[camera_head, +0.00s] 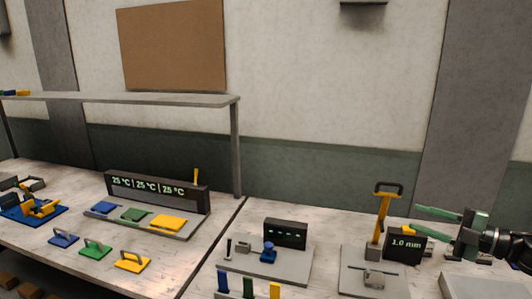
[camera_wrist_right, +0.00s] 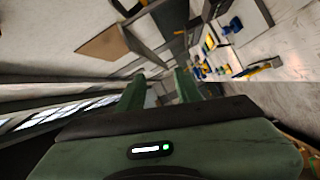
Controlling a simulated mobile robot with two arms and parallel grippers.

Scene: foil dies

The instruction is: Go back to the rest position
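My right gripper (camera_head: 436,224) comes in from the right edge in the head view, held above the right side of the bench. Its two green fingers are spread apart with nothing between them. The right wrist view also shows the open fingers (camera_wrist_right: 158,92), with the wall and bench beyond. My left gripper is not in view. The display reading 1.0 mm (camera_head: 405,244) stands on the bench just left of the fingertips. A yellow lever (camera_head: 382,212) with a dark handle rises beside the display.
A three-zone heater with 25 °C readouts (camera_head: 157,190) stands at left, with blue, green and yellow handled dies (camera_head: 95,250) in front. A grey station with a dark display (camera_head: 286,233) is at centre. A shelf (camera_head: 150,98) spans the left. Free space lies above the right bench.

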